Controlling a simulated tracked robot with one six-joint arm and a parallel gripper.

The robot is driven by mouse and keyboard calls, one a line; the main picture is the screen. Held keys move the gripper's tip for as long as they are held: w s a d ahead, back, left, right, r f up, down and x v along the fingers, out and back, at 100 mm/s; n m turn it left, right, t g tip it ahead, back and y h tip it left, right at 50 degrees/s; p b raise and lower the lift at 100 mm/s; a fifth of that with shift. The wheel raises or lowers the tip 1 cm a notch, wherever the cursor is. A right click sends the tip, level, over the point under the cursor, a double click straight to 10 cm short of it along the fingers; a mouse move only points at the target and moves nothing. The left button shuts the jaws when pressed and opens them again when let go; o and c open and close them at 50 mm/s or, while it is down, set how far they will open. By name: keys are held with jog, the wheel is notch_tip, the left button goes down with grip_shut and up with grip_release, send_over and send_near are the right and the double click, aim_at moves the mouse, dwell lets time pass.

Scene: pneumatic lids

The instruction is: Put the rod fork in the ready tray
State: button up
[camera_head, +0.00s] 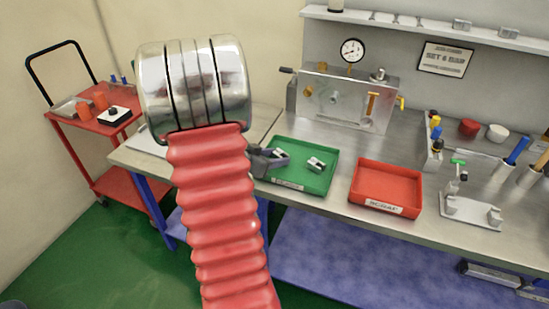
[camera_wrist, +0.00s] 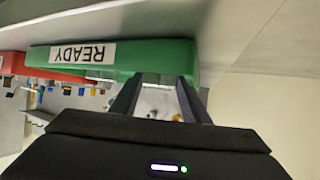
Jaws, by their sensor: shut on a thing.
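The green ready tray (camera_head: 322,181) sits on the bench, and its labelled front wall shows upside down in the wrist view (camera_wrist: 140,54). My gripper (camera_head: 277,157) is at the tray's left side, partly hidden behind my arm. It is shut on a small silvery piece, apparently the rod fork (camera_head: 280,152), over the tray's left part. I cannot tell whether the piece touches the tray floor. In the wrist view my gripper's dark fingers (camera_wrist: 158,85) reach toward the tray, and the held piece is not clear there. Another small metal part (camera_head: 316,164) lies in the tray.
A red scrap tray (camera_head: 386,187) stands right of the green tray. A metal fixture (camera_head: 345,96) stands behind them. A clamp stand (camera_head: 473,209) and tool holders are at the right. A red trolley (camera_head: 88,125) stands at the left. Some bare bench lies between the trays.

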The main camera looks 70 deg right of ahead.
jog(key=o, duration=0.9)
jog(key=shift+f, duration=0.2)
jog(key=shift+r, duration=0.25)
jog(key=v, duration=1.2)
